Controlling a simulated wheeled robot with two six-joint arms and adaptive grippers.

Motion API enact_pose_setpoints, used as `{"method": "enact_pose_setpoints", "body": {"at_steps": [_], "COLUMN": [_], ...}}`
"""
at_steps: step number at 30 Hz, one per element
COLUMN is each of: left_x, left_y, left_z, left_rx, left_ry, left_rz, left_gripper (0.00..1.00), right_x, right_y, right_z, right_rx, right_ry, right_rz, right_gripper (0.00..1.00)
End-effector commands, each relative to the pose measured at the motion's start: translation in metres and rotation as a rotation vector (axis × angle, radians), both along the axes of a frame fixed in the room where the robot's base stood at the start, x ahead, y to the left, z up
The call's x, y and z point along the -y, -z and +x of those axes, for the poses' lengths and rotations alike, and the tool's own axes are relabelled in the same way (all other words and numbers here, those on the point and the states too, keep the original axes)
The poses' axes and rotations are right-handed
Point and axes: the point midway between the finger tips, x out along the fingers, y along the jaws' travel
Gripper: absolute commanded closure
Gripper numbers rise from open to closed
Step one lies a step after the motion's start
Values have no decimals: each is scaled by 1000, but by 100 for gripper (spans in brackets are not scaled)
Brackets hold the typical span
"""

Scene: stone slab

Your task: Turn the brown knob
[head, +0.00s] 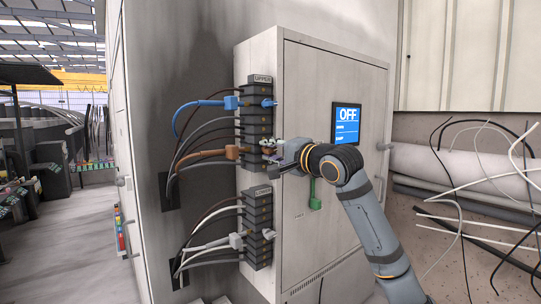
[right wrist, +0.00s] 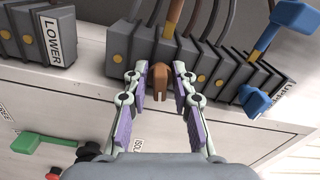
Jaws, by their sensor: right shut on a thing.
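The brown knob (right wrist: 160,82) shows in the right wrist view on the front of the upper connector block (head: 254,93). A brown plug (head: 232,153) with a brown cable is on the same row, at the block's left side. My right gripper (right wrist: 157,73) has its purple-padded fingers on both sides of the brown knob and is shut on it. In the head view my right gripper (head: 274,153) reaches the block from the right and hides the knob there. My left gripper is in neither view.
A blue knob (right wrist: 255,101) sits on the upper block. The lower block (head: 258,220) is below it. A green handle (head: 314,195) hangs on the cabinet door (head: 300,90). The screen (head: 347,123) reads OFF. Cables loop at the left; loose wires hang at right.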

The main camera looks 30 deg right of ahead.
Motion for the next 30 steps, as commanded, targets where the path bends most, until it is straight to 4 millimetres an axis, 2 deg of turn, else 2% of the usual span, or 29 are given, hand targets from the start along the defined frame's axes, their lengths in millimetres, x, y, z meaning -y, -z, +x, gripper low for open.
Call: {"method": "enact_pose_setpoints", "body": {"at_steps": [20, 21, 22, 30], "left_x": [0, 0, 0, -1], "left_y": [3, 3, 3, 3], "left_z": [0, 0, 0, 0], "left_rx": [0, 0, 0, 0], "left_ry": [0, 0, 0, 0], "left_rz": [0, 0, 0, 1], "left_gripper": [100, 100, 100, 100], "right_x": [1, 1, 1, 0], "right_y": [0, 0, 0, 0], "right_z": [0, 0, 0, 0], "right_rx": [-4, -4, -4, -4], "right_ry": [2, 2, 2, 1], "right_rz": [55, 55, 55, 55], "right_gripper": [100, 71, 67, 65]}}
